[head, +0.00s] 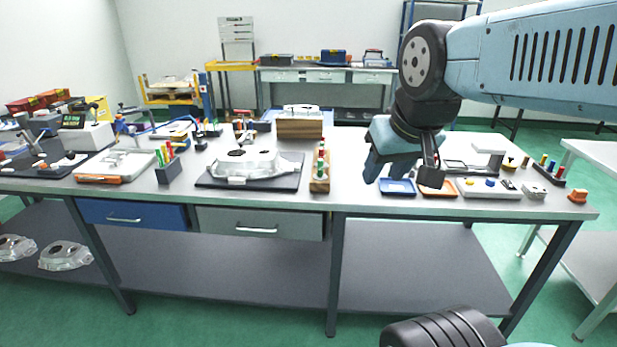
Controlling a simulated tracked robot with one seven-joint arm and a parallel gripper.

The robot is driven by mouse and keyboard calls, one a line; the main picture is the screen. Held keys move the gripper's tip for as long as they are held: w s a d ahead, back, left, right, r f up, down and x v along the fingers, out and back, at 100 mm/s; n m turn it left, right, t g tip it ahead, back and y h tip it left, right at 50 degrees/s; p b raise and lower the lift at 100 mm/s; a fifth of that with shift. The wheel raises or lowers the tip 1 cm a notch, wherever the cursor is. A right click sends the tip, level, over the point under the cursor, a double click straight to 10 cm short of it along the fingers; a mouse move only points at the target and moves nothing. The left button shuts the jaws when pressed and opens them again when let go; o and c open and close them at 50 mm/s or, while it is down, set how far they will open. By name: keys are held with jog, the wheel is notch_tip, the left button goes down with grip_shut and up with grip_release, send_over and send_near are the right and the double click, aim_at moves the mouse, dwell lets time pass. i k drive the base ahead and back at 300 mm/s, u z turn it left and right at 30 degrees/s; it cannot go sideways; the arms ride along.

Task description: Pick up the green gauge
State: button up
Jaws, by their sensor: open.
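A wooden rack (320,186) stands on the bench right of the casting, holding several small upright gauges with green and red ends. Other slim pieces with green, orange and red handles (165,153) stand in a dark holder further left; I cannot tell for sure which green piece is the gauge. My gripper (386,172) is open and empty, above the bench to the right of the rack and apart from it. My wrist hides part of the bench behind it.
An aluminium casting (246,161) lies on a dark mat left of the rack. A wooden block (299,129) stands behind it. Blue (397,188) and orange (437,188) trays lie below and right of my gripper.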

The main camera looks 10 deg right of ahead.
aim_at(319, 176)
jog(key=z, duration=0.1)
jog(key=i, duration=0.9)
jog(key=u, duration=0.1)
